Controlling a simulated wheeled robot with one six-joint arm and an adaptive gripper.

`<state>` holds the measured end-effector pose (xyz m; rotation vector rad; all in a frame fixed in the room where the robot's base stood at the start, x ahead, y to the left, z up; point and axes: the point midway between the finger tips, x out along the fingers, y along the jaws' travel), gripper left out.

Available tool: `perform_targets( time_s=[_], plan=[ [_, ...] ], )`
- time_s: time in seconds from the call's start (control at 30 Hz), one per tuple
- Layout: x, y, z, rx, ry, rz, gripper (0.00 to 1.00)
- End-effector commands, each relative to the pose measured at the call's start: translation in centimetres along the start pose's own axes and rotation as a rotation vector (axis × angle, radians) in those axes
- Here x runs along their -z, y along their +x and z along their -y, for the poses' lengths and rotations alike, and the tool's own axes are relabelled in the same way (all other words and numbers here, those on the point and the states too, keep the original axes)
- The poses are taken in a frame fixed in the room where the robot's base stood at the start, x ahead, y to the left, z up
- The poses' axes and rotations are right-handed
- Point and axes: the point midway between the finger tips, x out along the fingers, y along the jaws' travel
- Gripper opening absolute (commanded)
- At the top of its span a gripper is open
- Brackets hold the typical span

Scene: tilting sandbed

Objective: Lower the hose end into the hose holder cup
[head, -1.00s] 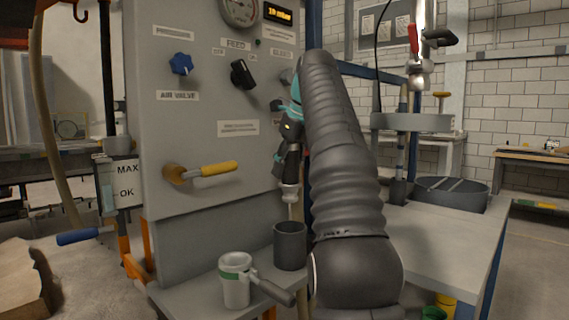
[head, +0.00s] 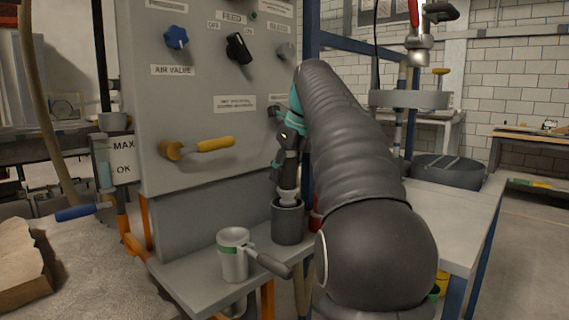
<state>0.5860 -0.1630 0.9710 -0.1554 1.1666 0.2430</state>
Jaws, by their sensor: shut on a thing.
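The hose holder cup (head: 288,224) is a dark grey cylinder standing on the grey shelf below the panel. My gripper (head: 287,184) is right above the cup, pointing down, and shut on the pale hose end (head: 288,196). The lower part of the hose end is hidden behind the cup's near rim, so its tip is within or just over the mouth. How deep it sits cannot be told.
A white mug-like cup (head: 233,257) with a green band and dark handle stands on the shelf (head: 190,283), left of the holder cup. A yellow-handled lever (head: 205,146) sticks out of the panel (head: 200,100). A grey bench (head: 455,212) lies to the right.

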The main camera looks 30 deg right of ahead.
Motion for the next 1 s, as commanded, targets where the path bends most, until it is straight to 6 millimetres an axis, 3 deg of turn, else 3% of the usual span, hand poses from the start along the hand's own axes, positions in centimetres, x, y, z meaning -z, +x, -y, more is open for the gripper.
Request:
perform_targets(
  time_s=[0.43,0.93,0.97,1.0],
  plan=[
    [1.1,2.5,0.0,0.0,-0.001,0.001,0.0],
    [1.2,3.0,0.0,0.0,-0.001,0.001,0.0],
    [1.2,3.0,0.0,0.0,-0.001,0.001,0.44],
    [1.2,3.0,0.0,0.0,-0.001,0.001,0.54]
  ],
)
